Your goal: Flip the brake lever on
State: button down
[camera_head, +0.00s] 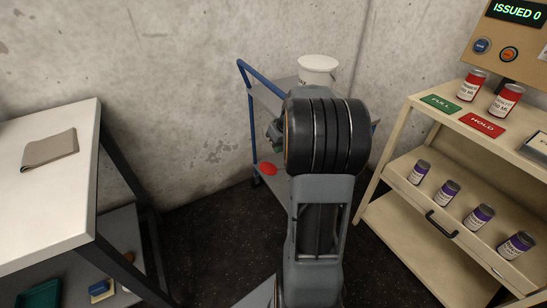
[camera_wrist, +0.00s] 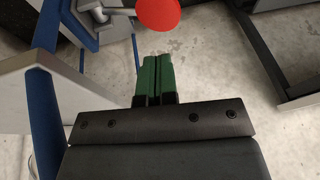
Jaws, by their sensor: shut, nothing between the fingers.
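The brake lever shows as a red rounded piece (camera_head: 269,169) low on the blue-framed trolley (camera_head: 248,92). In the wrist view its red disc (camera_wrist: 158,14) is at the top edge, just beyond my fingertips in the picture; a gap seems to remain, and whether they touch I cannot tell. My gripper (camera_wrist: 155,58) has green fingers, shut together with nothing between them. In the head view my gripper (camera_head: 278,148) is mostly hidden behind my arm, above the red piece. The lever's pivot and mount are not clear.
A white bucket (camera_head: 318,70) stands on the trolley's top. A white-topped bench (camera_head: 60,190) with a folded cloth (camera_head: 50,149) is at left. A beige rack (camera_head: 400,190) with several cans is at right. The dark floor (camera_head: 205,235) between is clear. The trolley's blue post (camera_wrist: 42,90) is left of my fingers.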

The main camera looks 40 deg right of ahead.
aim_at(268, 167)
jog(key=b+x, duration=0.1)
jog(key=x, duration=0.8)
jog(key=shift+f+b, duration=0.3)
